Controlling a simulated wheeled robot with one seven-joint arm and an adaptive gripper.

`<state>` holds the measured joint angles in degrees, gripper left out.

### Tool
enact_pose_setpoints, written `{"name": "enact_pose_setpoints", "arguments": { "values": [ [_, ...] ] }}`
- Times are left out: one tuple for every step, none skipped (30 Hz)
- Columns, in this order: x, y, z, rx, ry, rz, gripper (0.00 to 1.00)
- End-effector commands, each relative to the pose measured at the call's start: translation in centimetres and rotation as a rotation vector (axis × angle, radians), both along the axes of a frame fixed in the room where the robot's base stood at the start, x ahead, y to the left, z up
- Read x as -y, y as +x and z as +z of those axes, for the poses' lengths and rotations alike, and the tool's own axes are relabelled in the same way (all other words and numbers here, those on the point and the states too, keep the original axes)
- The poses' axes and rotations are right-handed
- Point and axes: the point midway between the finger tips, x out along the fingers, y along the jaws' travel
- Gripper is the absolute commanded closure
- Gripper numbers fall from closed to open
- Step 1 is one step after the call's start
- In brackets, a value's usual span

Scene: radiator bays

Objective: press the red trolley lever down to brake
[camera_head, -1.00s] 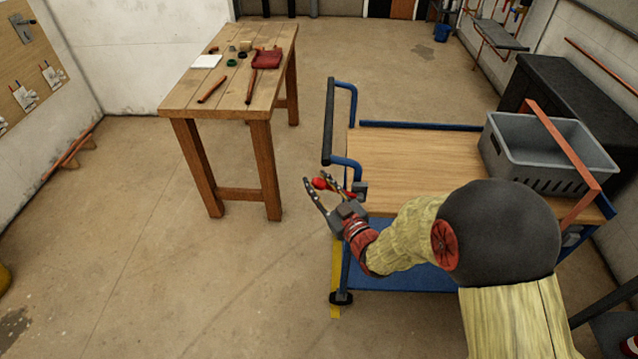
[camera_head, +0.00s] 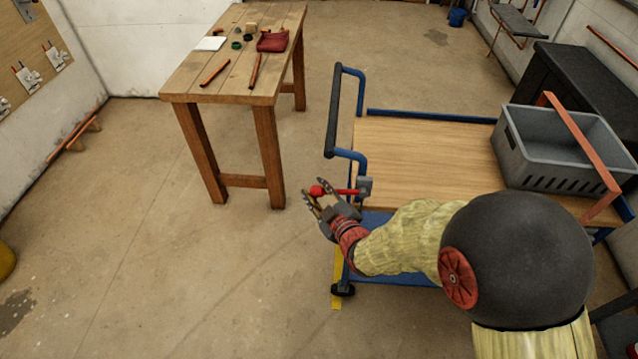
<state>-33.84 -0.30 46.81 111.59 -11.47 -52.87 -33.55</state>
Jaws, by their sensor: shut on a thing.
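The red trolley lever (camera_head: 343,192) sticks out to the left from a grey block (camera_head: 365,186) at the trolley's near left corner, with a red ball knob (camera_head: 317,191) at its end. It looks about level. My gripper (camera_head: 317,199) is at the knob end, its fingers closed around or against the knob. The exact contact is partly hidden by the fingers. The blue trolley (camera_head: 432,116) has a wooden top and a black-gripped push handle (camera_head: 333,110) on its left.
A grey crate (camera_head: 560,180) with a copper-coloured pipe (camera_head: 580,140) across it sits on the trolley's right side. A wooden workbench (camera_head: 205,85) with tools stands at the back left. The floor between bench and trolley is clear.

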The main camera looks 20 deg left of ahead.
Motion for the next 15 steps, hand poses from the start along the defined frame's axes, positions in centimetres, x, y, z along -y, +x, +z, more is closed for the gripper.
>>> {"name": "enact_pose_setpoints", "arguments": {
  "values": [
    [0.0,-0.1,-0.7,0.007,-0.037,0.001,1.00],
    [0.0,-0.1,-1.0,0.013,-0.061,0.000,1.00],
    [0.1,-0.1,-1.4,0.019,-0.091,0.001,1.00],
    [0.1,-0.1,-1.6,0.025,-0.113,0.001,1.00],
    [0.2,0.0,-1.9,0.029,-0.134,0.000,1.00],
    [0.3,0.0,-2.2,0.037,-0.161,0.001,1.00],
    [0.3,0.0,-2.5,0.041,-0.180,0.000,1.00],
    [0.4,0.0,-2.7,0.045,-0.198,0.001,1.00],
    [0.5,0.1,-2.9,0.051,-0.220,0.000,1.00],
    [0.6,0.1,-3.1,0.054,-0.236,0.000,1.00],
    [0.6,0.1,-3.3,0.058,-0.251,0.000,1.00],
    [0.7,0.1,-3.5,0.062,-0.268,0.000,1.00],
    [0.7,0.1,-3.7,0.065,-0.280,0.000,1.00],
    [0.8,0.1,-3.8,0.068,-0.291,0.000,1.00],
    [0.9,0.2,-4.0,0.071,-0.304,0.001,1.00]
  ]
}}
